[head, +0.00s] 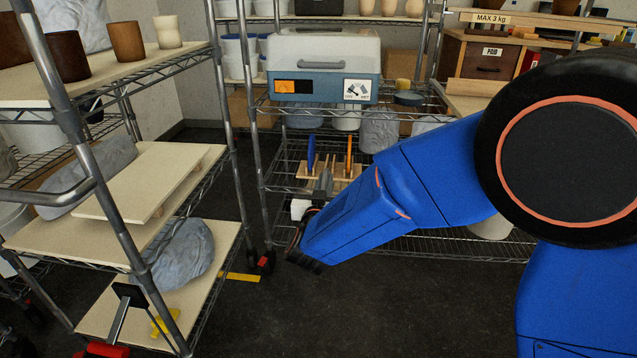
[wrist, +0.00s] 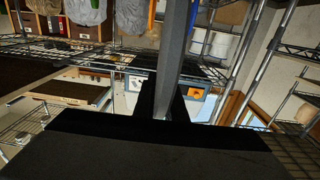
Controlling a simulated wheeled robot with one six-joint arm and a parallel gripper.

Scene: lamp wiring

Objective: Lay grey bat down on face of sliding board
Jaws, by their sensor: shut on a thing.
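My gripper (head: 318,198) is low in front of the back rack, partly hidden by my blue arm. It is shut on the grey bat (head: 325,181), which shows as a narrow grey strip. In the wrist view the grey bat (wrist: 182,45) runs up from between the dark fingers (wrist: 163,105). I cannot tell whether it touches the wooden stand (head: 303,171) behind it. A pale raised board (head: 150,178), which looks like the sliding board, lies on the left rack's middle shelf. Its top face is bare.
A blue bat (head: 311,153) and an orange bat (head: 349,153) stand upright in the wooden stand. A wrapped grey bundle (head: 95,160) lies behind the pale board. A metal post (head: 115,215) rises in front of that board. The dark floor (head: 255,310) between the racks is open.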

